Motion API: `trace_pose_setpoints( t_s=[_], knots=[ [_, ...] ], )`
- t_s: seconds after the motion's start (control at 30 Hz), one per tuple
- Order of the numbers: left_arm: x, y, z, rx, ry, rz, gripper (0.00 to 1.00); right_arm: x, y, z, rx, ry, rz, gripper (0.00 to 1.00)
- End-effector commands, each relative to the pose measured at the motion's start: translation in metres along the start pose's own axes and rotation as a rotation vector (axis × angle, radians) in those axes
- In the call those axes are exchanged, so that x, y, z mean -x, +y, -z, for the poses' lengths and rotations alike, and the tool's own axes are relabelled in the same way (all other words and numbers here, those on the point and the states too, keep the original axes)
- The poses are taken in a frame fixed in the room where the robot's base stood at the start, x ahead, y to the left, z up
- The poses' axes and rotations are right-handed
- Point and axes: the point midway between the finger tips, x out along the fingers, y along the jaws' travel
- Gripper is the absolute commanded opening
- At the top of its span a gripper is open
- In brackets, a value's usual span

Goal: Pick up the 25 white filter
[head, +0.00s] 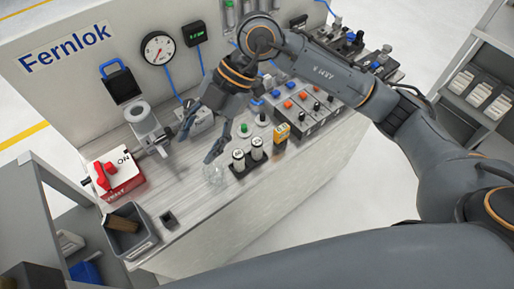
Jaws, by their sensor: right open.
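Two white cylindrical filters stand upright side by side in a black holder (238,174) near the front edge of the bench, the left filter (239,161) and the right filter (257,150). Each has a dark marking on top, too small to read, so I cannot tell which is the 25. My right gripper (197,147) reaches in from the right over the bench. Its fingers are spread, pointing down, with nothing between them. It is to the left of the filters and apart from them in the picture. My left gripper is out of view.
A clear glass-like container (213,173) stands just left of the holder, and a yellow device (281,132) to its right. A red switch box (113,174) and a grey bin (131,238) are at left. A valve panel (308,104) lies behind.

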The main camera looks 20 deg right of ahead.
Motion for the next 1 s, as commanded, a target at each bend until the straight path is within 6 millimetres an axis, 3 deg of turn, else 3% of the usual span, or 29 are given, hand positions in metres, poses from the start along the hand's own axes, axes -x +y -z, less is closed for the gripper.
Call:
trace_pose_setpoints(
  t_s=[0.03, 0.13, 0.23, 0.37, 0.47, 0.8, 1.0],
  knots=[
    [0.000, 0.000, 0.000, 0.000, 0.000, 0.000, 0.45, 0.015, -0.005, -0.028, -0.061, -0.140, 0.048, 0.55],
    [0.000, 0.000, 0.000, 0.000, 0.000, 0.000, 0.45, 0.045, -0.017, -0.071, -0.193, -0.374, 0.117, 0.55],
    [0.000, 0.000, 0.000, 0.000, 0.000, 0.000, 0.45, 0.073, -0.026, -0.098, -0.298, -0.540, 0.148, 0.55],
    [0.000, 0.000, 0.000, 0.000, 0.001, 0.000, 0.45, 0.092, -0.034, -0.114, -0.374, -0.648, 0.163, 0.55],
    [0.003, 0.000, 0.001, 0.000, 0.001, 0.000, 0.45, 0.089, -0.038, -0.120, -0.389, -0.665, 0.168, 0.55],
    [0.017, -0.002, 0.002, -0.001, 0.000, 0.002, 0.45, 0.040, -0.054, -0.154, -0.386, -0.661, 0.168, 0.55],
    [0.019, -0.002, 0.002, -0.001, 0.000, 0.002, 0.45, 0.027, -0.058, -0.162, -0.383, -0.660, 0.166, 0.55]
  ],
)
